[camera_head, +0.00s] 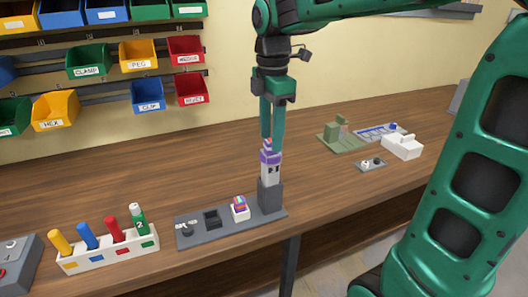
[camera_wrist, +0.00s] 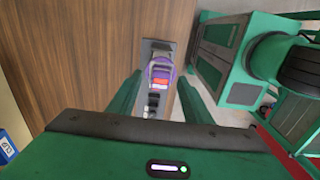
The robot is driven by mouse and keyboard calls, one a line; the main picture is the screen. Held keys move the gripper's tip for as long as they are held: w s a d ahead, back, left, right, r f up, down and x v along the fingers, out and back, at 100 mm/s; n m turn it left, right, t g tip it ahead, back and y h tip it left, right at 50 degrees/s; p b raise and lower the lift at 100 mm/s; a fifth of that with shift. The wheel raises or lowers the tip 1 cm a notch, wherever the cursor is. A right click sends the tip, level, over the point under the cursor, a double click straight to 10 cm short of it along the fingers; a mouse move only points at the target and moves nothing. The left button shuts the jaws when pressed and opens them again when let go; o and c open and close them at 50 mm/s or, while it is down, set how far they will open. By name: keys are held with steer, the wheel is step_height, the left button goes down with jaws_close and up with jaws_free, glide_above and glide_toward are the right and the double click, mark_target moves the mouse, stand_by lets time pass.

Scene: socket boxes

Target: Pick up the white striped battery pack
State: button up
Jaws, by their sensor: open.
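My gripper (camera_head: 271,142) points down over the grey base plate (camera_head: 228,231), open, with its fingertips beside the top of a tall white pack (camera_head: 270,172). This pack has a purple collar and a striped top and stands upright in a dark grey holder (camera_head: 270,196). In the wrist view, the purple-ringed, striped top (camera_wrist: 160,82) lies between the two fingers; I cannot tell whether they touch it. A smaller white block (camera_head: 240,214) with a colourful striped top stands on the same plate, left of the holder.
A black socket (camera_head: 211,218) and a small knob (camera_head: 186,229) are also on the plate. A white rack (camera_head: 108,252) with several coloured cylinders stands to the left. Small devices (camera_head: 401,146) sit at the back right. Bins (camera_head: 88,61) hang on the wall.

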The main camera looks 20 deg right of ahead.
steer(key=shift+f, duration=0.6)
steer(key=c, duration=1)
steer(key=shift+c, duration=0.2)
steer(key=shift+r, duration=0.15)
